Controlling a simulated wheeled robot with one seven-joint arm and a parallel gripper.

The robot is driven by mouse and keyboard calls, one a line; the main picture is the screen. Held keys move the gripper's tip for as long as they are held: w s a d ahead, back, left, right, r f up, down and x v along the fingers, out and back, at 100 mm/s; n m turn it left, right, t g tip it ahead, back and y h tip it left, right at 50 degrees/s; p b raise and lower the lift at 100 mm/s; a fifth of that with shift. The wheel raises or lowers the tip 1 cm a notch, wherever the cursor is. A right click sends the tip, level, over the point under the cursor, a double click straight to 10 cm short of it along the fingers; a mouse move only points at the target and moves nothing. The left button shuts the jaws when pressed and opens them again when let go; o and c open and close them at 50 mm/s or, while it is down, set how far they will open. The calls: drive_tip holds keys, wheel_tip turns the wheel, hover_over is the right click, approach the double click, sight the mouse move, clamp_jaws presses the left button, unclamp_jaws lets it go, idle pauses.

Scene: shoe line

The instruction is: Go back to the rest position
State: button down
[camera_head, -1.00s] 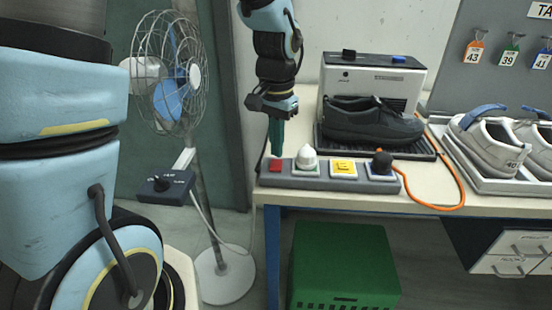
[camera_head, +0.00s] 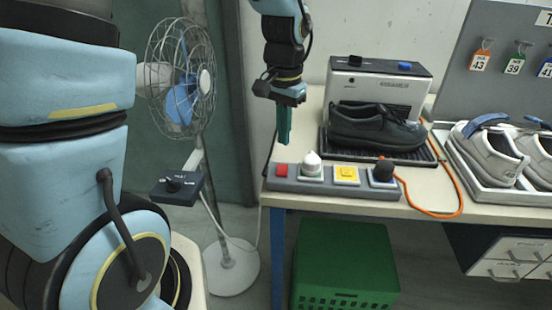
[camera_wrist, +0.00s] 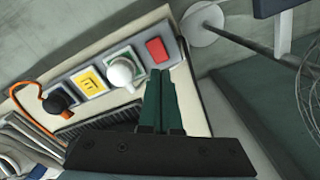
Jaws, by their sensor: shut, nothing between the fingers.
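My gripper (camera_head: 284,140) hangs pointing down above the left end of the workbench (camera_head: 470,208). Its green fingers are shut and empty. In the head view the fingertips are just above the red button (camera_head: 281,170) on the grey control strip (camera_head: 330,187), apart from it. In the wrist view the shut fingers (camera_wrist: 161,75) show beside the red button (camera_wrist: 157,50) and the white knob (camera_wrist: 122,70).
The strip also carries a yellow switch (camera_head: 346,174) and a black knob (camera_head: 382,171). Behind it, a dark shoe (camera_head: 375,128) sits before a grey machine (camera_head: 375,85). A caged fan (camera_head: 180,78) stands left, a green crate (camera_head: 345,262) below. White shoes (camera_head: 490,155) lie right.

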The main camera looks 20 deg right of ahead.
drive_tip(key=w+a+r+n+t, duration=0.1)
drive_tip(key=a+n, duration=0.8)
drive_tip(key=a, duration=1.6)
drive_tip(key=shift+a+n+t, duration=0.2)
drive_tip(key=shift+n+t, duration=0.1)
drive_tip(key=shift+n, duration=0.1)
drive_tip(key=shift+w, duration=0.15)
